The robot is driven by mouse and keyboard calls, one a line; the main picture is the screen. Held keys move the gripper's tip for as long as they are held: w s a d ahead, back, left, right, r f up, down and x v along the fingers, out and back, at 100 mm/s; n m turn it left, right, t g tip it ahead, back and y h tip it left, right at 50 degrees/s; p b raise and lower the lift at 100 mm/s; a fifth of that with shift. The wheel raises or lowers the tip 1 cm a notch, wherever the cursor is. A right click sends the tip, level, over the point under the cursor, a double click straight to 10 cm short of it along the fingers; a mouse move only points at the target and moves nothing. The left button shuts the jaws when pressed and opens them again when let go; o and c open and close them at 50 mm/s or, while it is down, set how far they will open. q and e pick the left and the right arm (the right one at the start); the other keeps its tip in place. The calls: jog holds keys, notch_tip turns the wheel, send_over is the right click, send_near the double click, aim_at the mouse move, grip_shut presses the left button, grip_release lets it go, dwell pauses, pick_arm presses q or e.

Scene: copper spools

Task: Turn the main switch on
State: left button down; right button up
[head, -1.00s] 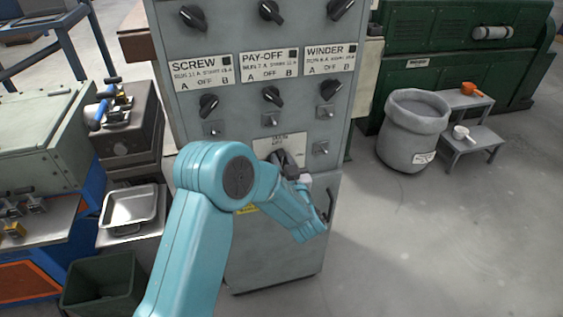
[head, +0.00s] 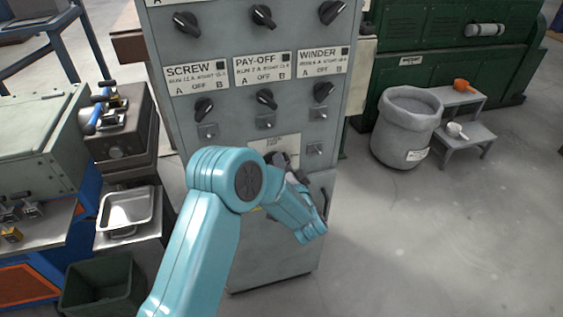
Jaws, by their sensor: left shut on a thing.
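The grey control cabinet (head: 245,245) stands in the middle of the head view. Its main switch (head: 279,158) is a dark handle low on the front, below a pale label plate (head: 272,146) too small to read. My left arm reaches across the cabinet, and my left gripper (head: 288,168) is at the main switch, shut on its handle. The forearm and wrist hide most of the gripper and the lower part of the switch, so the handle's exact angle is unclear. My right gripper is not in view.
Rotary knobs (head: 266,98) marked SCREW, PAY-OFF and WINDER sit above the switch. A bench with a metal tray (head: 126,208) and a dark bin (head: 102,286) are at left. A grey lined drum (head: 405,130) and a step stool (head: 470,133) stand right. Floor at lower right is clear.

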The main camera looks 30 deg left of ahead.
pick_arm(q)
jog(key=m, duration=0.1)
jog(key=m+p, duration=0.1)
jog(key=m, duration=0.1)
jog(key=shift+w+d+f+m, duration=0.1)
jog(key=shift+f+m, duration=0.4)
jog(key=shift+m, duration=0.6)
jog(key=shift+f+m, duration=0.15)
jog(key=shift+m, duration=0.65)
jog(key=c, duration=1)
grip_release()
jog(key=shift+o, duration=0.2)
jog(key=b+v, duration=0.1)
jog(key=v, duration=1.5)
jog(key=shift+d, duration=0.15)
